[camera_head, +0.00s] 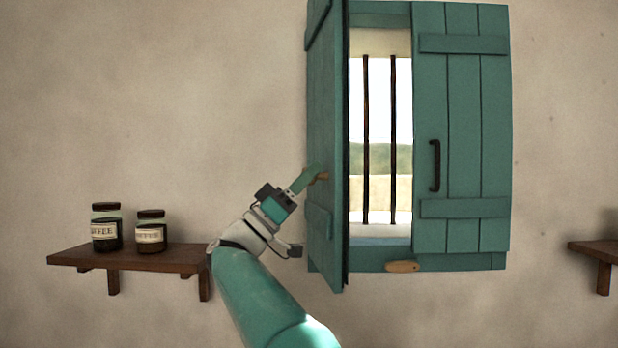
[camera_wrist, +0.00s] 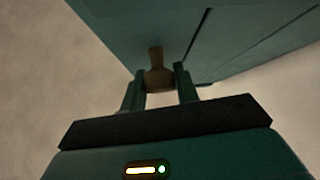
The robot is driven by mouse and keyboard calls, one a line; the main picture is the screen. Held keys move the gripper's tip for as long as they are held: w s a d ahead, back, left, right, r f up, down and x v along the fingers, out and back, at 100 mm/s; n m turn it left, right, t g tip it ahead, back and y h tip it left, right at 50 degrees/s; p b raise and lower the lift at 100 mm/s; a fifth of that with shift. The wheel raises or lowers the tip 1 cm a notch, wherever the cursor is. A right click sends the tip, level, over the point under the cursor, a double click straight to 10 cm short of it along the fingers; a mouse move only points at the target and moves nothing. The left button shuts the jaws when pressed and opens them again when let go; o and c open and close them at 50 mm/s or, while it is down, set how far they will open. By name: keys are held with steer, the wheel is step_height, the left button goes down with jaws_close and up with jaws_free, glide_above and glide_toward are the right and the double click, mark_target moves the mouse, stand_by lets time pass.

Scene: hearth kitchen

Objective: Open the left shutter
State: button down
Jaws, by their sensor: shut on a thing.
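The left shutter (camera_head: 325,120) is teal planked wood, swung part way out from the wall, its free edge towards me. My gripper (camera_head: 312,176) is on its front face, shut on a tan wooden handle (camera_head: 321,178). In the wrist view the handle (camera_wrist: 156,60) sits between the two fingers of my gripper (camera_wrist: 160,76), with the shutter (camera_wrist: 120,30) above. The fingers hide part of the handle.
The right shutter (camera_head: 462,130) is shut, with a dark handle (camera_head: 435,166). A wooden latch piece (camera_head: 403,266) is on the lower frame. Dark bars (camera_head: 393,140) cross the opening. A shelf (camera_head: 140,258) with two jars is left; another shelf (camera_head: 597,250) is far right.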

steer(key=c, duration=1.1)
jaws_free()
steer(key=shift+d, duration=0.1)
steer(key=shift+f, duration=0.15)
